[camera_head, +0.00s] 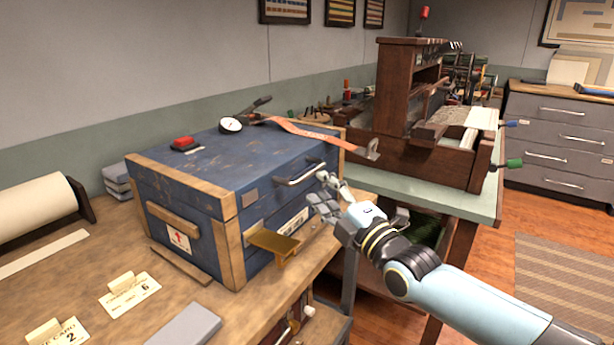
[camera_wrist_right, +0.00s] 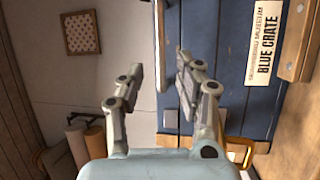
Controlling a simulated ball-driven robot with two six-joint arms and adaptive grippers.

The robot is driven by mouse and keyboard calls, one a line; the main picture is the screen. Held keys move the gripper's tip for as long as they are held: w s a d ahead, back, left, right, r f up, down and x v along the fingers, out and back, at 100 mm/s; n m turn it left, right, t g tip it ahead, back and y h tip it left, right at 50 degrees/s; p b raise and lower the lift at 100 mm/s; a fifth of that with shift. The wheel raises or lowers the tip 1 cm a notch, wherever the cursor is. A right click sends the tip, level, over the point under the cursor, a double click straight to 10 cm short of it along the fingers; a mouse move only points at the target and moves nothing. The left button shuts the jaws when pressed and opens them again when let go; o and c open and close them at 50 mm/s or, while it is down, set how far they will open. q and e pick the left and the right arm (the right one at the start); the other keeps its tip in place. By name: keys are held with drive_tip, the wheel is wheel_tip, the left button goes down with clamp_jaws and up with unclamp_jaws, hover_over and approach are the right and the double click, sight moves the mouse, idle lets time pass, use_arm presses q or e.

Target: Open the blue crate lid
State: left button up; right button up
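The blue crate (camera_head: 195,225) stands on the wooden workbench, its blue lid (camera_head: 225,160) lying closed on top. A silver bar handle (camera_head: 300,174) sits on the lid's front edge. My right gripper (camera_head: 318,188) is just to the right of the handle, its two fingers spread. In the right wrist view my right gripper (camera_wrist_right: 157,70) is open, with a pale bar (camera_wrist_right: 160,45) beyond the gap between its fingers. The crate's front with its "BLUE CRATE" label (camera_wrist_right: 264,45) is on the right there. Contact with the handle cannot be told. My left gripper is not in view.
On the lid lie a red object (camera_head: 184,143), a round gauge (camera_head: 231,125) and an orange strap (camera_head: 310,133). A brass bracket (camera_head: 274,243) juts from the crate's front. A dark wooden loom-like frame (camera_head: 415,100) stands behind right. Cards (camera_head: 130,293) lie at the front left.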

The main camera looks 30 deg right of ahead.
sight(307, 175)
drive_tip(key=w, duration=0.4)
drive_tip(key=w+r+b, duration=0.1)
drive_tip(key=w, duration=0.1)
clamp_jaws()
idle(0.4)
